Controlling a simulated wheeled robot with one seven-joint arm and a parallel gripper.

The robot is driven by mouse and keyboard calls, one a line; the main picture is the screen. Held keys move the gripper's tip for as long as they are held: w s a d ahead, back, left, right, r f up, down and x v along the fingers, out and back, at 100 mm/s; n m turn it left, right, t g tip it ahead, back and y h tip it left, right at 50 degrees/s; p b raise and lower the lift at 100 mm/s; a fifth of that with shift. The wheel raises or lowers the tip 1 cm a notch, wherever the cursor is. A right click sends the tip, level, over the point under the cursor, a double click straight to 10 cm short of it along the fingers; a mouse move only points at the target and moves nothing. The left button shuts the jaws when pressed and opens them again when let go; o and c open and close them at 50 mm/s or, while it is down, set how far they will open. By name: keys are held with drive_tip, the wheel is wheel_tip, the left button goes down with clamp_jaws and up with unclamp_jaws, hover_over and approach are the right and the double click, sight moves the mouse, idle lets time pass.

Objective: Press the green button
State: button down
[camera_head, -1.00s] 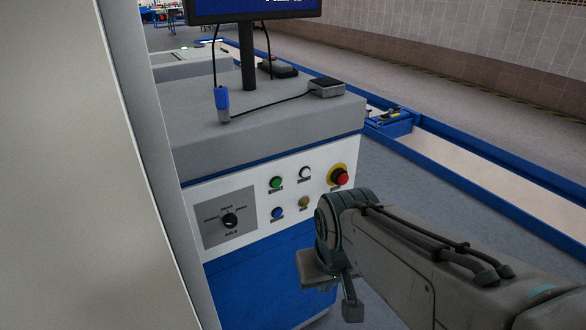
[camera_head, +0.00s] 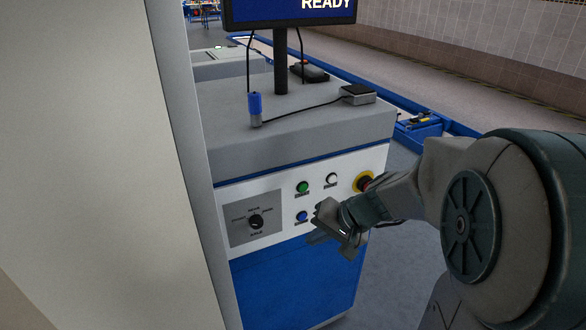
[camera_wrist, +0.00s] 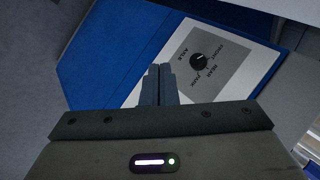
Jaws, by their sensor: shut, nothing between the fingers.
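The green button (camera_head: 303,187) is on the white control panel (camera_head: 290,215) of the console, in the upper row, left of the white button. It is uncovered in the head view and does not show in the wrist view. I cannot tell whether the fingertips touch the console.
A blue button (camera_head: 302,216), white button (camera_head: 331,179) and red emergency stop (camera_head: 364,182) are close by. A rotary knob (camera_head: 256,221) is at left; it also shows in the wrist view (camera_wrist: 198,60). The screen (camera_head: 290,8) reads READY.

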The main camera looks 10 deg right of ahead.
sight(303, 187)
drive_tip(key=w+d+f+m+t, duration=0.1)
drive_tip(key=w+d+m+t, duration=0.2)
drive_tip(key=w+d, duration=0.2)
drive_tip(key=w, duration=0.3)
drive_tip(key=shift+d+f+p, duration=0.15)
drive_tip(key=shift+f+p, duration=0.05)
drive_tip(key=shift+p, duration=0.2)
drive_tip(key=shift+w, duration=0.15)
drive_tip(key=shift+w+a+p, duration=0.4)
drive_tip(key=shift+w+a, duration=0.1)
drive_tip(key=shift+w, duration=0.85)
drive_tip(key=shift+w+a+p, duration=0.4)
drive_tip(key=shift+w+a, duration=0.05)
drive_tip(key=shift+w, duration=0.95)
drive_tip(key=shift+w+a+p, duration=0.4)
drive_tip(key=shift+w+a, duration=0.1)
drive_tip(key=shift+w, duration=0.85)
drive_tip(key=shift+w+a+b, duration=0.1)
drive_tip(key=shift+w+b, duration=0.3)
